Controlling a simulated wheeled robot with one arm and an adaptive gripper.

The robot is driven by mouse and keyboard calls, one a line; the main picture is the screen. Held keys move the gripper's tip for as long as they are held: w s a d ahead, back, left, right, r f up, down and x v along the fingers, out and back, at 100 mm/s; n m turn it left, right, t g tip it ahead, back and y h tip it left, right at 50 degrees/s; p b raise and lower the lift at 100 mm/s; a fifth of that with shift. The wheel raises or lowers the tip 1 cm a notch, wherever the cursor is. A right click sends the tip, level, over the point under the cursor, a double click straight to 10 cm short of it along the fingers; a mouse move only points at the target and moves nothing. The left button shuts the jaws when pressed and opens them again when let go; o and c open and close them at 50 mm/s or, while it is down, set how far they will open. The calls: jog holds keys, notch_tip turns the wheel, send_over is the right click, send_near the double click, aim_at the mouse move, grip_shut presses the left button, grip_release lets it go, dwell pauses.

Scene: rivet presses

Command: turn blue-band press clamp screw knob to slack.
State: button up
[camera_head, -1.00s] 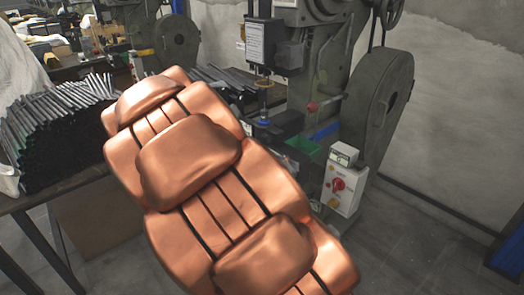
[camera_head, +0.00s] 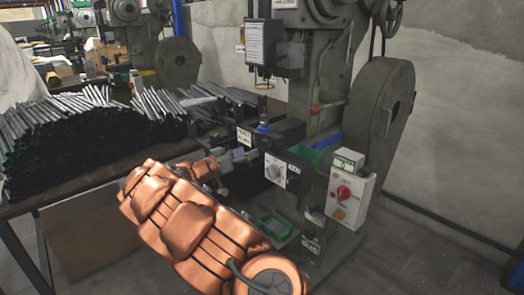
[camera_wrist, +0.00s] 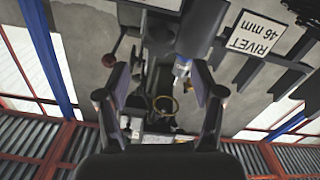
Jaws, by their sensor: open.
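The nearer press (camera_head: 322,70) is grey-green. A small blue piece (camera_head: 262,127) sits at its work point, above a dark block; it also shows in the wrist view (camera_wrist: 181,68), between and beyond my fingers. I cannot tell for certain whether this is the clamp screw knob or the blue band. A white panel with a grey round knob (camera_head: 274,170) faces forward just below. My gripper (camera_wrist: 162,100) is open and empty. In the head view it (camera_head: 238,157) is left of the panel, near the work point and apart from the grey knob. Its fingertips are small and partly hidden there.
A white control box with a red knob (camera_head: 343,192) stands right of the press. A rivet label (camera_head: 244,136) is left of the blue piece. A table with piled dark rods (camera_head: 70,140) is at left. A green tray (camera_head: 275,226) lies low in front.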

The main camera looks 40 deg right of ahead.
aim_at(262, 145)
jog(key=d, duration=0.7)
jog(key=shift+s+d, duration=0.1)
jog(key=shift+d, duration=0.1)
jog(key=c, duration=1.1)
